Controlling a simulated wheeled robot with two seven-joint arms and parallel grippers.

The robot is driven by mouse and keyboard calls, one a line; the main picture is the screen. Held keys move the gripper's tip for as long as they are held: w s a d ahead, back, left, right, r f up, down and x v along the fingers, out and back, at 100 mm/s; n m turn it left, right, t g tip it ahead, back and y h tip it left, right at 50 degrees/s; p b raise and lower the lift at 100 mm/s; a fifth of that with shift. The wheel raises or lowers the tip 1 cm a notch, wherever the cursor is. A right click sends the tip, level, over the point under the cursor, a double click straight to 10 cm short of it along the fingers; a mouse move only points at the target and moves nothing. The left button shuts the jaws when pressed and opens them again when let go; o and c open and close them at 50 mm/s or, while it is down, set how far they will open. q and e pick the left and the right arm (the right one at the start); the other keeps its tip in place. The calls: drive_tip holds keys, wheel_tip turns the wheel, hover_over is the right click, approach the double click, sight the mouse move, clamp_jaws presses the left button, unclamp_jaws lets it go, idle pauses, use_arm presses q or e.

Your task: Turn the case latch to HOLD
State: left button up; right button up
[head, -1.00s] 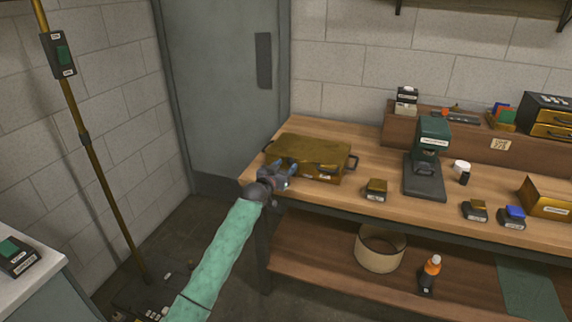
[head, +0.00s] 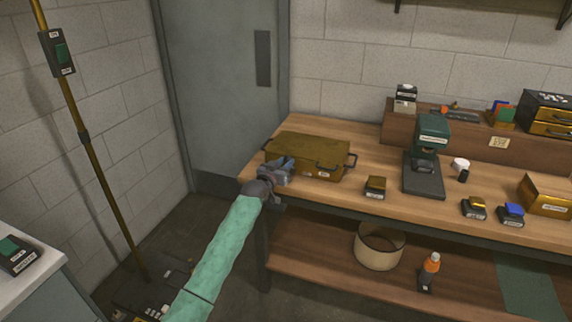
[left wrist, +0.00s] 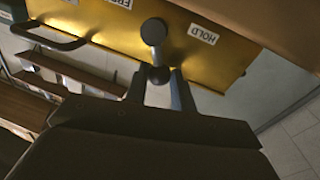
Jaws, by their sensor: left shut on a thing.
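The brass case (head: 310,150) sits on the left end of the workbench. In the left wrist view its front face (left wrist: 100,22) carries a HOLD label (left wrist: 202,34) on the right and a partly cut-off label (left wrist: 122,3) on the left. Between them is the dark case latch (left wrist: 154,32), a round pivot with a short lever ending in a knob. The lever points toward my gripper, at neither label. My left gripper (left wrist: 160,82) is shut on the lever's knob end. In the head view my left gripper (head: 276,172) hides the latch at the case's front left. My right gripper is not in view.
A small brass-topped block (head: 375,187) and a green machine (head: 430,155) stand right of the case.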

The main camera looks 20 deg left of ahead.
use_arm(q)
drive_tip(key=n, duration=0.1)
drive_tip(key=a+f+n, duration=0.1)
drive_tip(key=n, duration=0.1)
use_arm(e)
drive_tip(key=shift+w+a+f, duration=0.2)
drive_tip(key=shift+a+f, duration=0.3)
use_arm(q)
drive_tip(key=o, duration=1)
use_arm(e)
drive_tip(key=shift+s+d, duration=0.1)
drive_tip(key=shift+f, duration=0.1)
use_arm(q)
drive_tip(key=shift+s+a+f+b, duration=0.1)
drive_tip(key=shift+s+a+b, duration=0.05)
drive_tip(key=shift+s+b, duration=0.3)
drive_tip(key=v, duration=0.6)
drive_tip(key=shift+s+b, duration=0.4)
drive_tip(key=shift+b, duration=0.05)
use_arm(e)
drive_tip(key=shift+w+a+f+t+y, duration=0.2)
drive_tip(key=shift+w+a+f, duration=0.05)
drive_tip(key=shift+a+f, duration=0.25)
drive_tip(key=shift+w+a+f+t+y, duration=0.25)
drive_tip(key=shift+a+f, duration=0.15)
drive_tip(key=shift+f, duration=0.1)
